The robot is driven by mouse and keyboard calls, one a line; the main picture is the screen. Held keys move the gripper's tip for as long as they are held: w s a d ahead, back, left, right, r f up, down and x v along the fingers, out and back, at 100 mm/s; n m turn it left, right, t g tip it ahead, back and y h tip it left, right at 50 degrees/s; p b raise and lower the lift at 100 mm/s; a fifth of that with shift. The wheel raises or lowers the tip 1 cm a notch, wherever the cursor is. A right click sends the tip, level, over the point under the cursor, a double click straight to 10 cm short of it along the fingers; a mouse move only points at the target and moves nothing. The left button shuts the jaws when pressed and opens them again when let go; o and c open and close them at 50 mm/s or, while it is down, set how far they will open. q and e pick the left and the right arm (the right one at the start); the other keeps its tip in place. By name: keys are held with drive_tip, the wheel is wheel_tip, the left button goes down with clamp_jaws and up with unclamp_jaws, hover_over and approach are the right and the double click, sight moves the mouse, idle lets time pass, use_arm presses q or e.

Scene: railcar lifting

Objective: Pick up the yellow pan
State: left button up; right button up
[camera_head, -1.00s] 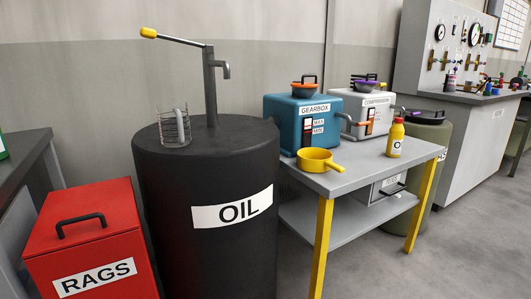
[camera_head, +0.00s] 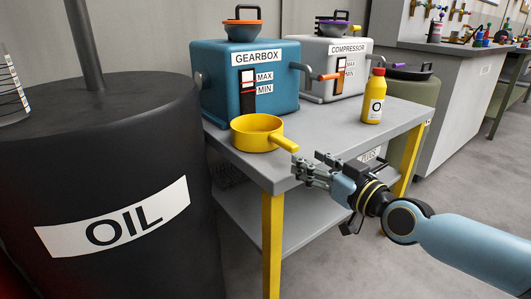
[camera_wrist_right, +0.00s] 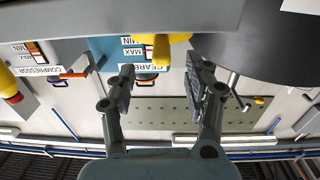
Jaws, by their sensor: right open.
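The yellow pan (camera_head: 257,133) sits upright on the grey table top at its near left corner, in front of the blue gearbox. Its short handle (camera_head: 285,143) points right, toward my right gripper. My right gripper (camera_head: 311,169) is open and empty, just to the right of the handle tip and apart from it in the picture. In the right wrist view the pan (camera_wrist_right: 161,52) shows at the top, beyond the gap between the spread fingers (camera_wrist_right: 159,85). My left gripper is not in view.
The blue gearbox (camera_head: 221,97) and white compressor (camera_head: 330,52) stand behind the pan. A yellow bottle (camera_head: 374,98) stands farther right on the table (camera_head: 335,127). The black oil drum (camera_head: 60,150) is close on the left. A yellow table leg (camera_head: 272,245) stands below the pan.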

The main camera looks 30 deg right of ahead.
sight(297, 151)
drive_tip(key=w, duration=0.5)
drive_tip(key=shift+w+r+b, duration=0.2)
drive_tip(key=shift+w+b, duration=0.1)
drive_tip(key=shift+b, duration=0.1)
drive_tip(key=w, duration=0.3)
drive_tip(key=w+b, duration=0.1)
drive_tip(key=w, duration=0.1)
drive_tip(key=shift+w+a, duration=0.15)
drive_tip(key=shift+a, duration=0.15)
clamp_jaws()
